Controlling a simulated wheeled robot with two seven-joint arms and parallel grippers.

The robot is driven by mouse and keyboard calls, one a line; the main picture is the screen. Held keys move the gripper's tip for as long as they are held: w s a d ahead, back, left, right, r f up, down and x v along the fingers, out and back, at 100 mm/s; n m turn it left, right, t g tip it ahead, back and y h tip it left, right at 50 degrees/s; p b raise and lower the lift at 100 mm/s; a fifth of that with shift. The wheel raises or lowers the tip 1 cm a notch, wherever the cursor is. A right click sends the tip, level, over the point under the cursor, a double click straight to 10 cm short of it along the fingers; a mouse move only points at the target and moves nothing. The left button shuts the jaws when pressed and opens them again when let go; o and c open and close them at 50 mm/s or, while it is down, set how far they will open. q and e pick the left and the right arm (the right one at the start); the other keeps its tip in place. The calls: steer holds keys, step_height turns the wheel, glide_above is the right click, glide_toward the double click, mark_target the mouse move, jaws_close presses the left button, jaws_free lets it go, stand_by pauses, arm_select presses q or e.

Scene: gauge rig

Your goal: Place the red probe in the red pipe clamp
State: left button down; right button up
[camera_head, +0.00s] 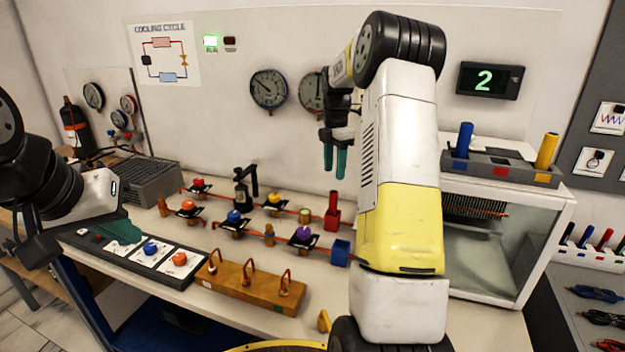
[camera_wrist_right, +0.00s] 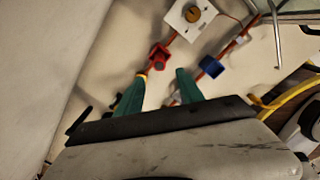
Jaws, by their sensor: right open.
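The red probe (camera_head: 333,199) appears to stand upright in the red pipe clamp (camera_head: 333,221), on the pipe near the middle of the bench. In the right wrist view the red clamp (camera_wrist_right: 159,57) shows beyond the fingertips, and probe and clamp are hard to tell apart there. My right gripper (camera_head: 335,168) is open and empty, above the red probe and apart from it. Its two teal fingers also show in the right wrist view (camera_wrist_right: 160,84). My left gripper (camera_head: 124,233) is over the switch panel at the left, and its finger gap cannot be made out.
The probe rack (camera_head: 487,170) on the glass cabinet holds a blue probe (camera_head: 464,140) and a yellow probe (camera_head: 546,151); its red-marked place looks empty. A blue clamp (camera_head: 340,253) is nearby. Valves line the pipes, and a wooden block (camera_head: 250,283) with copper loops stands in front.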

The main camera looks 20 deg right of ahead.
steer(key=s+a+r+m+t, duration=0.3)
steer(key=s+a+r+m, duration=0.65)
steer(key=s+r, duration=0.35)
steer(key=s+a+f+m+t+y, duration=0.1)
steer(key=s+a+m, duration=0.2)
steer(key=s, duration=0.6)
steer(key=s+a+f+m+t+y, duration=0.1)
steer(key=s+a+m+t, duration=0.1)
steer(key=s+a+m, duration=0.2)
steer(key=s+m, duration=0.3)
steer(key=s, duration=0.3)
steer(key=shift+a+f+m, duration=0.15)
steer(key=shift+a+m, duration=0.1)
steer(key=shift+m, duration=0.1)
